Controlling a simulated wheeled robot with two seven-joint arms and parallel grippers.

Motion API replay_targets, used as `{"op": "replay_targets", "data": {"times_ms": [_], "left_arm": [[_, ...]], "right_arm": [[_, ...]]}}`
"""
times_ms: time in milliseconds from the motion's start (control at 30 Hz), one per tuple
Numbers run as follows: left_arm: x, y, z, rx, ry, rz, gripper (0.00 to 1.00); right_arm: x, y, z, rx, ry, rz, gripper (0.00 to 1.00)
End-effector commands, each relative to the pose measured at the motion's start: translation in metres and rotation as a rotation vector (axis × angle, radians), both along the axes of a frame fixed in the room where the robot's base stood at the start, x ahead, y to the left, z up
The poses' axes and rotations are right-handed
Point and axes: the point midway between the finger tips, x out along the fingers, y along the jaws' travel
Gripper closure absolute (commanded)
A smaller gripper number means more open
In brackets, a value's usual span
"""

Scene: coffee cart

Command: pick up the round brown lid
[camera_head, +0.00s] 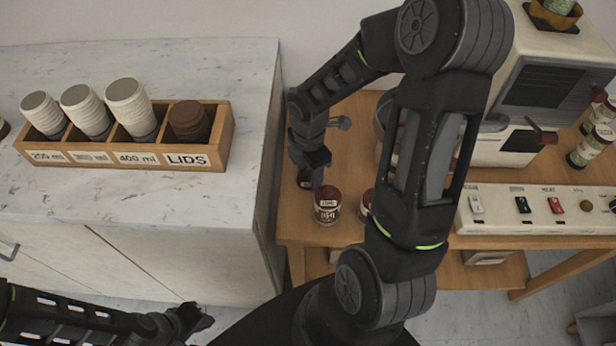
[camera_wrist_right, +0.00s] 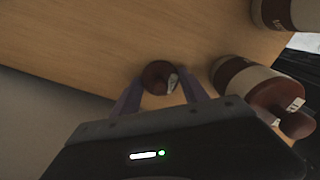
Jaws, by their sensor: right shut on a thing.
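The round brown lid (camera_wrist_right: 158,77) with a small white tag sits between the fingertips of my right gripper (camera_wrist_right: 157,92) in the right wrist view. The gripper is shut on it, over the wooden table. In the head view my right gripper (camera_head: 314,175) is at the table's left part, and the lid (camera_head: 304,180) shows only partly beside it. I cannot tell whether the lid touches the table. My left gripper (camera_head: 198,320) is low over the floor at the bottom left, far from the lid; its fingers are too unclear to read.
Brown-topped jars (camera_head: 327,205) stand close to my right gripper. A wooden box (camera_head: 222,140) on the marble counter holds cup stacks and brown lids (camera_head: 190,120) in its LIDS compartment. A coffee machine (camera_head: 545,85) and a switch panel (camera_head: 535,215) are at the right.

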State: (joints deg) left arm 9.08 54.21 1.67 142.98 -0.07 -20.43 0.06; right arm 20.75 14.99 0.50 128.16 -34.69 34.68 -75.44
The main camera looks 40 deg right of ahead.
Motion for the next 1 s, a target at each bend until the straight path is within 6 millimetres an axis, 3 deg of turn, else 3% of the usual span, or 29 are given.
{"op": "replay_targets", "data": {"times_ms": [300,600,767,1000], "left_arm": [[0.000,0.000,0.000,0.000,0.000,0.000,1.00],[0.000,0.000,0.001,0.000,0.000,0.000,1.00],[0.000,0.000,0.003,0.000,0.000,0.000,1.00],[0.000,0.000,0.006,0.000,0.000,0.000,1.00]], "right_arm": [[0.000,0.000,0.000,0.000,0.000,0.000,0.88],[0.000,0.000,0.004,-0.001,-0.002,0.000,0.88],[0.001,0.000,0.024,-0.002,-0.005,-0.001,0.88],[0.001,-0.001,0.071,-0.003,-0.006,0.000,0.88]]}}
